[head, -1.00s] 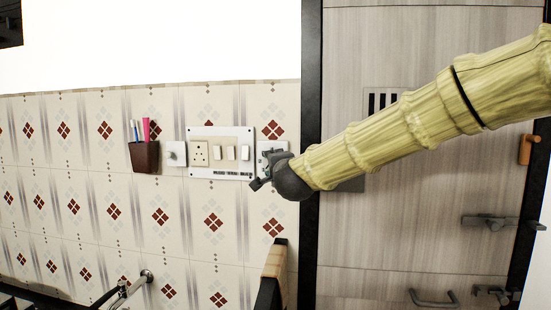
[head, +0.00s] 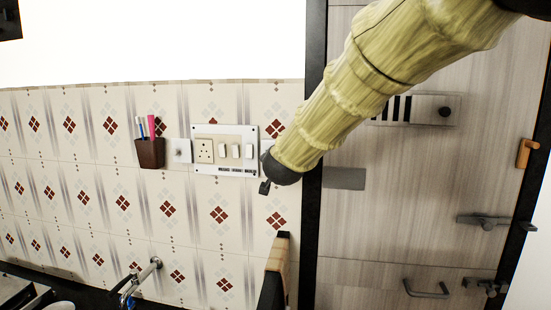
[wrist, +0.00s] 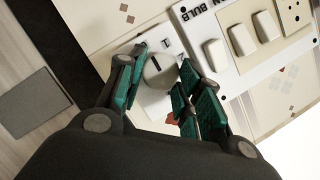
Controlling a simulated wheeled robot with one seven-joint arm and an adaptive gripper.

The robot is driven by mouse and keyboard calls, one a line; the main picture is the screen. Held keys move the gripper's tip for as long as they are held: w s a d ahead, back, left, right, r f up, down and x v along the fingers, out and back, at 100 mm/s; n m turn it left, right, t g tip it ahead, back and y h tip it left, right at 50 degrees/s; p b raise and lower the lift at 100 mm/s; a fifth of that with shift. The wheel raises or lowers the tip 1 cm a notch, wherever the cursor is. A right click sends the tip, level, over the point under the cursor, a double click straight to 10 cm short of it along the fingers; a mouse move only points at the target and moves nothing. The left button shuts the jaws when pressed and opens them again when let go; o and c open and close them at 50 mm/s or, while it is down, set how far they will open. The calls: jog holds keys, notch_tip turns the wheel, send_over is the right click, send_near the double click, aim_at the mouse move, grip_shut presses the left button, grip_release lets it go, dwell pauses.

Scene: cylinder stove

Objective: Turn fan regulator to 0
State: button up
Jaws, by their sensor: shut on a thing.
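The fan regulator is a round pale knob (wrist: 160,70) on a white plate, seen in the wrist view with a dark mark on its face. My gripper (wrist: 162,88) has its green-padded fingers on either side of the knob and is shut on it. In the head view my gripper (head: 265,187) is at the wall just right of the switchboard, and my arm hides the knob. The number at the knob's mark is too small to read.
The white switchboard (head: 225,128) with a socket and several switches is beside the knob. A dark holder (head: 150,153) with brushes and a small white plate (head: 178,150) are farther left. A door (head: 400,225) is at right, a tap (head: 140,280) at lower left.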

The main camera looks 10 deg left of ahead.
jog(key=shift+f, duration=0.2)
dwell(0.3)
jog(key=o, duration=1)
jog(key=shift+r, duration=0.1)
jog(key=shift+o, duration=0.2)
jog(key=v, duration=1.2)
jog(key=shift+a, duration=0.15)
